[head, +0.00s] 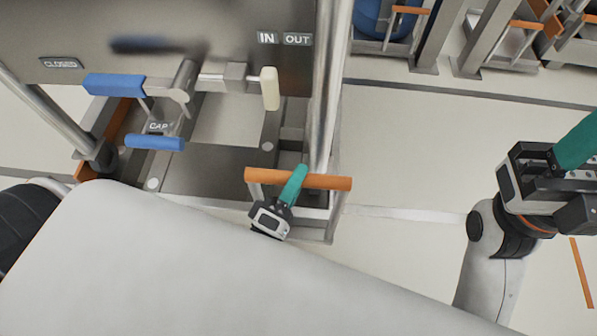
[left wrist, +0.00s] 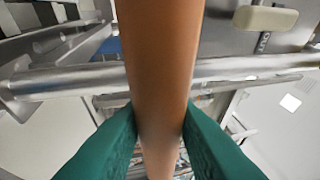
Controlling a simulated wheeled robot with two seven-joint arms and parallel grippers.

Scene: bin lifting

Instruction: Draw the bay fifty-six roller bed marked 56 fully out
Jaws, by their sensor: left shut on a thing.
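An orange crossbar handle (head: 328,182) tops a grey metal frame (head: 318,230) at the lower middle of the head view. No number 56 is readable in either view, so I cannot confirm which bed this is. My left gripper (head: 295,182) is at the handle, with one teal finger showing over it. In the left wrist view the orange bar (left wrist: 158,50) runs between both teal fingers, and the gripper (left wrist: 158,118) is shut on it. My right gripper (head: 578,145) is at the right edge, partly cut off, away from the handle.
A grey panel (head: 215,30) with IN, OUT and CLOSED labels stands behind, with a pale lever (head: 270,88) and blue handles (head: 115,84). A steel post (head: 329,90) rises behind the orange handle. Other bays with orange handles (head: 410,10) stand at the back right. Floor (head: 410,150) to the right is clear.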

